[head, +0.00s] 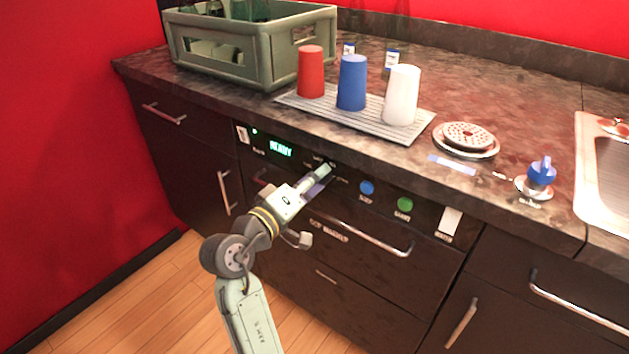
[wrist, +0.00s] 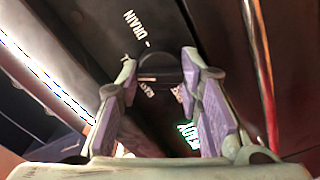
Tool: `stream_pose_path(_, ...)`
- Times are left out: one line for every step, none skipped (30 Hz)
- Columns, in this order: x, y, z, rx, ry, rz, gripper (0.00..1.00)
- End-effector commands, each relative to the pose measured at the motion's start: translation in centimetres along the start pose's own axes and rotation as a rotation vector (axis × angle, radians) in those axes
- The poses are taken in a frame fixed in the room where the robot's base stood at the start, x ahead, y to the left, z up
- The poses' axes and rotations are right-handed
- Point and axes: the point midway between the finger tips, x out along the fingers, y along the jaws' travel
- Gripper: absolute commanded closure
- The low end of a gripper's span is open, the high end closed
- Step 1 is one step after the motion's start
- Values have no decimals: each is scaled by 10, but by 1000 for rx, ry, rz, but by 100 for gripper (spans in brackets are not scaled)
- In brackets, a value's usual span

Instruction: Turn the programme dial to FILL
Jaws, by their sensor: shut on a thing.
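My gripper (head: 325,172) reaches the dark front panel (head: 300,160) of the cup washer, right of its green READY display (head: 281,148). In the wrist view, my gripper (wrist: 160,68) has its two purple-padded fingers on either side of the dark, rounded programme dial (wrist: 160,60), shut on it. In the head view the dial is hidden by the fingers. The word DRAIN (wrist: 128,24) shows beside the dial in the wrist view. Other labels are partly covered, and I cannot read FILL or tell where the dial points.
A blue button (head: 366,187), a green button (head: 404,204) and a white switch (head: 449,222) sit to the right on the panel. A drawer handle (head: 365,238) sticks out below. Red, blue and white cups stand on a ribbed mat (head: 420,117) on the counter above.

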Motion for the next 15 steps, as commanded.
stream_pose_path(0, 0, 1, 1, -2, -1, 95)
stream_pose_path(0, 0, 0, 0, -2, -1, 95)
stream_pose_path(0, 0, 1, 0, -2, -1, 95)
stream_pose_path(0, 0, 1, 0, -2, -1, 95)
stream_pose_path(0, 0, 1, 0, -2, -1, 95)
stream_pose_path(0, 0, 1, 0, -2, -1, 95)
stream_pose_path(0, 0, 1, 0, -2, -1, 95)
stream_pose_path(0, 0, 1, 0, -2, -1, 95)
stream_pose_path(0, 0, 1, -1, -2, -1, 66)
stream_pose_path(0, 0, 0, -1, -2, -1, 64)
stream_pose_path(0, 0, 0, -1, -2, -1, 62)
stream_pose_path(0, 0, 0, -1, -1, -1, 59)
stream_pose_path(0, 0, 0, -1, -1, -1, 57)
stream_pose_path(0, 0, 0, -1, -1, -1, 55)
stream_pose_path(0, 0, 0, -1, -1, -1, 52)
